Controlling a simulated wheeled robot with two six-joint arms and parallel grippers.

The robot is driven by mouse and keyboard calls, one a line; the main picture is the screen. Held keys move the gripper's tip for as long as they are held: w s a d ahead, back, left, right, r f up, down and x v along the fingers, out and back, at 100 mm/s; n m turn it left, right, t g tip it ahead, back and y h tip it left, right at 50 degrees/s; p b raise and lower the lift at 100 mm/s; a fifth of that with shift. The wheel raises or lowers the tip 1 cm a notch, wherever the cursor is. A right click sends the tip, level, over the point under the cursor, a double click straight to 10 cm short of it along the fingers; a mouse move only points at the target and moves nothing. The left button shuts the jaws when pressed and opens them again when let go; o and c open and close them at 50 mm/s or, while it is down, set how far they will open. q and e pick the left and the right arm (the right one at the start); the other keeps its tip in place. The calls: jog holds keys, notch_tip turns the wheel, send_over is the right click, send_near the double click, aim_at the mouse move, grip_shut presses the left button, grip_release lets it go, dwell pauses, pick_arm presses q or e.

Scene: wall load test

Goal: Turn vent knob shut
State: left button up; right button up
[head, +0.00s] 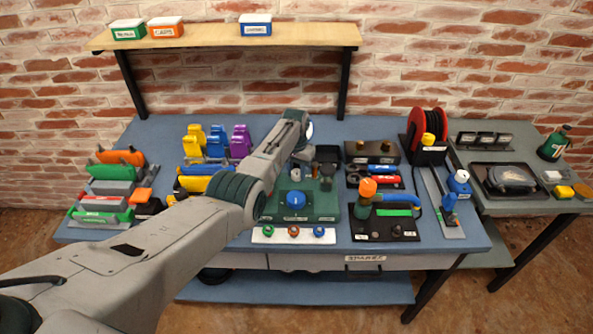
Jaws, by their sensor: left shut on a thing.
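A green test unit (328,211) stands at the middle of the blue bench, with a large blue knob (295,200) on its front part. My left arm comes in from the left and reaches over the unit. My left gripper (299,170) points down at the back part of the unit, behind the blue knob and apart from it. It is shut on a small knob there, which I take to be the vent knob; the fingers and wrist mostly hide it, and its turn cannot be read. My right gripper is not in view.
A white strip (262,236) with small coloured knobs lies in front of the unit. A black board (372,234) with an orange-topped tool is at its right. Yellow, blue and purple holders (216,141) stand behind my arm. A wooden shelf (205,40) hangs above.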

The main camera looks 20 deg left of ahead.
aim_at(296, 171)
pick_arm(q)
jog(key=shift+w+r+m, duration=0.1)
jog(key=shift+r+m, duration=0.05)
jog(key=shift+m, duration=0.15)
dwell(0.4)
jog(key=o, duration=1)
notch_tip(296, 171, up, 11)
jog(key=shift+a+f+b, duration=0.1)
jog(key=shift+a+b, duration=0.05)
jog(key=shift+b, duration=0.5)
jog(key=shift+f, duration=0.15)
